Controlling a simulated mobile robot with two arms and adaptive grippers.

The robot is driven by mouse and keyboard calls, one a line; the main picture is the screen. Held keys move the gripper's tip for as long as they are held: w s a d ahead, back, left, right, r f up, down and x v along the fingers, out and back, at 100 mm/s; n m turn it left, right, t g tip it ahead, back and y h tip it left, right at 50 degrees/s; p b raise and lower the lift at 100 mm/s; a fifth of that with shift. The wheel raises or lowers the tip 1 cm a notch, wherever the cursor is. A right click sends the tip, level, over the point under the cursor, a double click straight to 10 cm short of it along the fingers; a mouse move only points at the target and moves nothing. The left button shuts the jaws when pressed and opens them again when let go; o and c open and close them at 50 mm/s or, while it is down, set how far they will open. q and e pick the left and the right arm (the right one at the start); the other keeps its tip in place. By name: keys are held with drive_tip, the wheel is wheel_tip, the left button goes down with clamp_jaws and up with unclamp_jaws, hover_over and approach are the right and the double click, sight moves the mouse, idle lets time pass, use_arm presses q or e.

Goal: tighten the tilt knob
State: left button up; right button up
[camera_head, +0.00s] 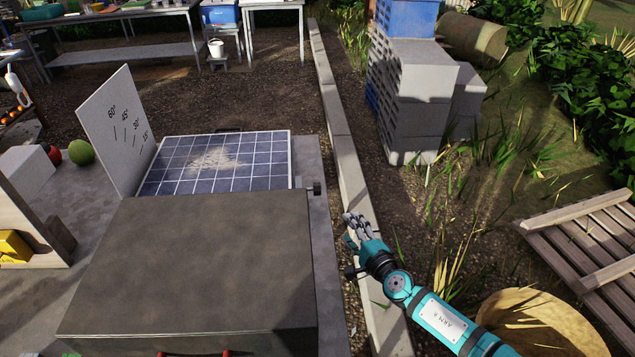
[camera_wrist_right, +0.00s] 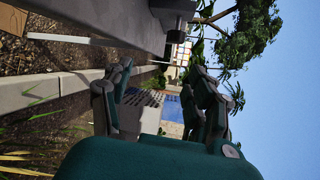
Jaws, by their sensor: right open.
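The tilt knob (camera_head: 316,188) is a small dark knob at the right side of the solar panel (camera_head: 262,163), near its front right corner. The panel is blue with a white grid, and a pale dusty patch lies on it. A white angle board (camera_head: 118,128) marked 60°, 45°, 30° and 15° stands at its left. My right gripper (camera_head: 350,229) is open and empty, to the right of and nearer than the knob, apart from it. In the right wrist view my open fingers (camera_wrist_right: 160,80) frame the background, and the dark knob (camera_wrist_right: 175,37) shows above them. My left gripper is not seen.
A large grey-brown box top (camera_head: 205,265) fills the front left. A concrete kerb (camera_head: 341,150) runs beside my right gripper. Stacked grey blocks (camera_head: 412,95), a wooden pallet (camera_head: 590,240) and a round tan basket (camera_head: 540,325) stand to the right.

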wheel_tip(320, 180, up, 2)
drive_tip(key=n, duration=0.2)
drive_tip(key=b, duration=0.5)
approach(317, 189)
drive_tip(key=shift+w+d+f+n+y, duration=0.15)
drive_tip(key=shift+w+f+n+y, duration=0.15)
drive_tip(key=shift+w+f, duration=0.75)
drive_tip(key=b+x, duration=0.6)
drive_tip(key=x, duration=0.1)
drive_tip(key=shift+w+f, duration=0.1)
drive_tip(key=shift+w, duration=0.05)
drive_tip(key=shift+w+a+b, duration=0.3)
drive_tip(key=shift+w+b, duration=0.3)
drive_tip(key=shift+b, duration=0.25)
drive_tip(key=shift+w+a, duration=0.15)
drive_tip(key=shift+w, duration=0.1)
drive_tip(key=shift+r, duration=0.2)
